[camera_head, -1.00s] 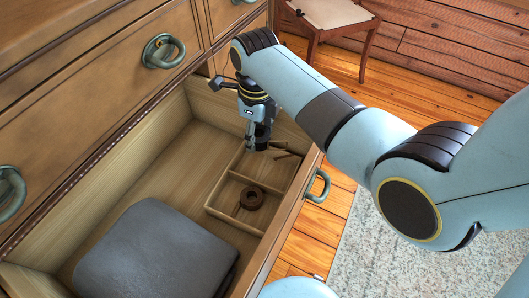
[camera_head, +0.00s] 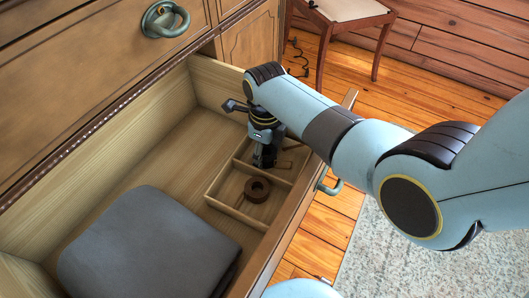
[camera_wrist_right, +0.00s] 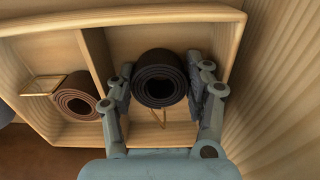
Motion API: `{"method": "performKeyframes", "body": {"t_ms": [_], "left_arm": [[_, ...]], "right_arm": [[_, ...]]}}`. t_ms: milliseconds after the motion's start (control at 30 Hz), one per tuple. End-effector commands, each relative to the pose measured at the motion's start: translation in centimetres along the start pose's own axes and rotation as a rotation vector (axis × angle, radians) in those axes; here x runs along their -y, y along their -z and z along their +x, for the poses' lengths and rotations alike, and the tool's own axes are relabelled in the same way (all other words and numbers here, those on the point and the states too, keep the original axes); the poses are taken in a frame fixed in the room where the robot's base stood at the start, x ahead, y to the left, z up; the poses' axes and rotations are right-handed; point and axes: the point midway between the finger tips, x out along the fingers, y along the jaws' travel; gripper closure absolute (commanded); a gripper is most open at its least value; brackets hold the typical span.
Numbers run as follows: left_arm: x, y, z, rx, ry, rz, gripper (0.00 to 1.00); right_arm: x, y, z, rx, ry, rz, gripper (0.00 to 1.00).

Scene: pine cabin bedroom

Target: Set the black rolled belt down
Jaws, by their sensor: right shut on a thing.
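The black rolled belt (camera_wrist_right: 160,79) is a dark coil between the fingers of my right gripper (camera_wrist_right: 162,90), which is shut on it. In the head view my right gripper (camera_head: 264,160) points down into the far compartment of a wooden divider tray (camera_head: 232,212) in the open drawer. The black belt is hard to make out there behind the fingers. Whether it touches the compartment floor I cannot tell. A brown rolled belt (camera_head: 257,189) lies in the nearer compartment; it also shows in the wrist view (camera_wrist_right: 78,98). My left gripper is not in view.
A folded grey cloth (camera_head: 145,245) lies in the near part of the drawer (camera_head: 150,165). The tray's partition (camera_wrist_right: 97,52) is close beside one finger, and the drawer wall (camera_wrist_right: 285,90) is near the other. A chair (camera_head: 345,15) stands beyond, on the floor.

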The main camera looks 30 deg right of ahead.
Motion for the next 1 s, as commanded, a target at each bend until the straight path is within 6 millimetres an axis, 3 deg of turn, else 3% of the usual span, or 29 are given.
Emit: {"method": "performKeyframes", "body": {"t_ms": [200,233,300,667,1000], "left_arm": [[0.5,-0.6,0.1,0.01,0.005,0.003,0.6],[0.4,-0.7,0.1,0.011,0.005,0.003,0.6],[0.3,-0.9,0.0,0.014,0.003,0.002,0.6],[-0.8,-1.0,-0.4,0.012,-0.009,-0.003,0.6],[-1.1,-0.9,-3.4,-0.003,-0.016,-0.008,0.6]], "right_arm": [[0.0,0.0,0.2,0.0,0.001,0.0,0.87],[0.0,0.0,0.2,0.0,0.0,0.0,0.47],[0.0,0.0,0.1,0.0,0.001,0.0,0.39],[0.1,-0.1,-0.7,0.002,0.002,0.0,0.39],[0.1,-0.2,-8.1,0.005,0.004,0.0,0.39]]}}
